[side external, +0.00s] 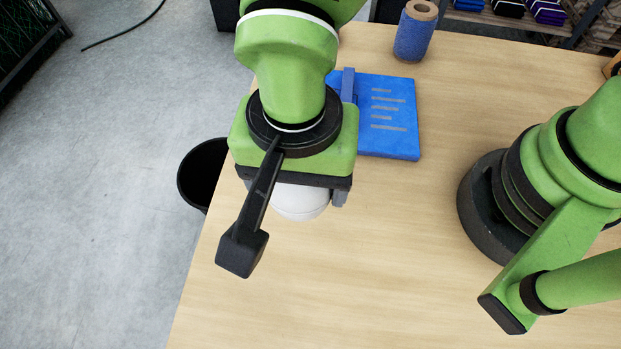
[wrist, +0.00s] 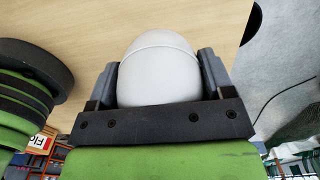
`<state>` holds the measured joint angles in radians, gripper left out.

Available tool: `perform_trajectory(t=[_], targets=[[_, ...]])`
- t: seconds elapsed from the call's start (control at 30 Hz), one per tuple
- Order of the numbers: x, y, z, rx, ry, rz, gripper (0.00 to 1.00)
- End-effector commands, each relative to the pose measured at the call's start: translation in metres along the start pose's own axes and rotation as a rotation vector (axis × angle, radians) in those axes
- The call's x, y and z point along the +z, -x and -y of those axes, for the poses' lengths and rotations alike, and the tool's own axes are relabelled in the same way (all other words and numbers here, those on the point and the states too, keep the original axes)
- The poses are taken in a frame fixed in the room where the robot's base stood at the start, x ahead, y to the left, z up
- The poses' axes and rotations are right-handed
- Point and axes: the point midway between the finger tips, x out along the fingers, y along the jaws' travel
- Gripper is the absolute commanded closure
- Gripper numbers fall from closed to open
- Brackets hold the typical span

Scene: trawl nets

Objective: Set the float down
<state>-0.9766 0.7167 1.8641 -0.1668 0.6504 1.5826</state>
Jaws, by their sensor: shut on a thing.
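The float (side external: 301,203) is white and rounded, with a seam line across it in the wrist view (wrist: 160,72). My gripper (wrist: 158,80) has one grey finger on each side of the float and is shut on it. In the side external view my gripper (side external: 300,196) is over the wooden table near its left edge, with the float below the gripper body. The upper part of the float is hidden there by my wrist. I cannot tell whether the float touches the table.
A blue clipboard-like board (side external: 391,118) lies on the table (side external: 350,290) behind my gripper. A blue twine spool (side external: 415,31) stands at the back. A black bin (side external: 199,172) is on the floor beyond the left edge. The table's front middle is clear.

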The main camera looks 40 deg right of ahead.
Motion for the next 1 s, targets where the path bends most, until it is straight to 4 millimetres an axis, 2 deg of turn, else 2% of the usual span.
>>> perform_trajectory(t=[0.1,0.23,0.37,0.47,0.67,0.8,0.87,1.0], targets=[[0.000,0.010,0.000,-0.002,0.000,0.000,0.50],[-0.001,0.013,0.000,0.000,-0.004,0.000,0.50],[-0.019,0.013,0.002,0.000,-0.053,0.000,0.50],[-0.050,0.013,0.002,0.000,-0.141,0.000,0.50],[-0.139,0.013,-0.015,0.001,-0.400,0.000,0.50],[-0.198,0.013,-0.043,-0.001,-0.586,0.000,0.50],[-0.220,0.014,-0.058,0.000,-0.666,0.000,0.50],[-0.267,0.014,-0.102,0.001,-0.854,0.000,0.50]])
